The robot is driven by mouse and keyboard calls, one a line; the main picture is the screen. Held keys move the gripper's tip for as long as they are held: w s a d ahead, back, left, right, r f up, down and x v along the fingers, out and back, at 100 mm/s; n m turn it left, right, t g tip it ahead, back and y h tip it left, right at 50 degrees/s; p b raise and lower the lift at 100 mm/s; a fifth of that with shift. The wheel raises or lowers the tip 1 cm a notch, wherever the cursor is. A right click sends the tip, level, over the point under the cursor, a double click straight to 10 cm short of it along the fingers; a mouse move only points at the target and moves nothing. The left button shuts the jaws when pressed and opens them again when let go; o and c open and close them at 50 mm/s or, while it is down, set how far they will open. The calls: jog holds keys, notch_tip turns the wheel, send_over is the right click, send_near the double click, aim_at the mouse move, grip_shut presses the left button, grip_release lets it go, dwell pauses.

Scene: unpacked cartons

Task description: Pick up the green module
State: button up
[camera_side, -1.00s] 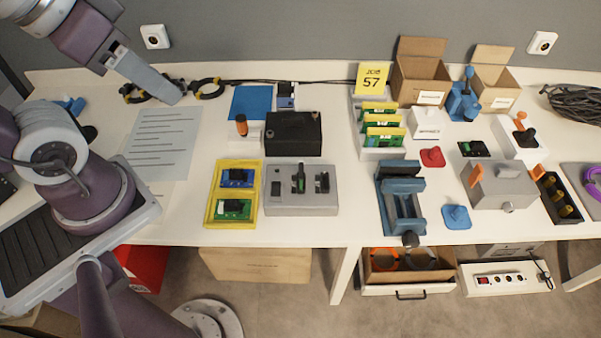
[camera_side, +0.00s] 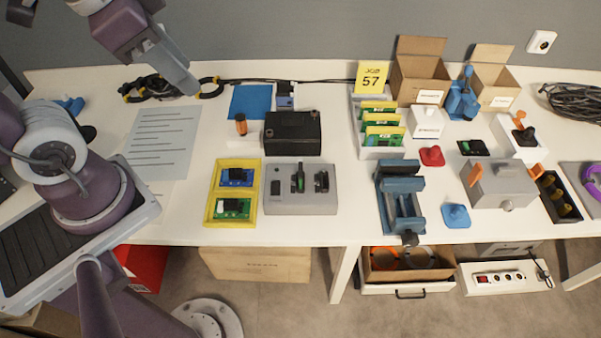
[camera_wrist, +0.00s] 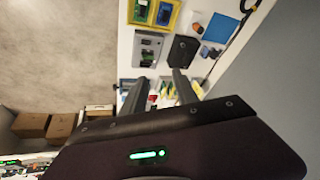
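A green module (camera_side: 232,208) with a dark block on it lies in the front compartment of a yellow tray (camera_side: 208,206). A blue module (camera_side: 237,177) lies in the compartment behind it. In the wrist view, the green module (camera_wrist: 141,9) shows in the yellow tray at the top edge. A small green part (camera_side: 299,183) stands in the grey fixture (camera_side: 287,204) right of the tray. My gripper (camera_side: 190,88) hangs behind and left of the tray, well away from it. In the wrist view, its two fingers (camera_wrist: 158,80) are apart with nothing held between them.
A black box (camera_side: 292,133) and an orange-topped item (camera_side: 241,125) stand behind the tray and fixture. A rack of green boards (camera_side: 380,128), a blue vise (camera_side: 402,198) and open cartons (camera_side: 420,82) are further right. A paper sheet (camera_side: 160,140) lies left.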

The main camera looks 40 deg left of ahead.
jog(key=w+d+f+m+g, duration=0.2)
jog(key=w+f+m, duration=0.3)
jog(key=w+m, duration=0.4)
jog(key=m+g, duration=0.3)
jog(key=m, duration=1.1)
send_over(301, 168)
jog(key=f, duration=1.8)
jog(key=shift+w+a+f, duration=0.2)
jog(key=shift+w, duration=0.05)
jog(key=f, duration=0.7)
jog(key=shift+s+d+f, duration=0.15)
jog(key=shift+s, duration=0.15)
grip_shut()
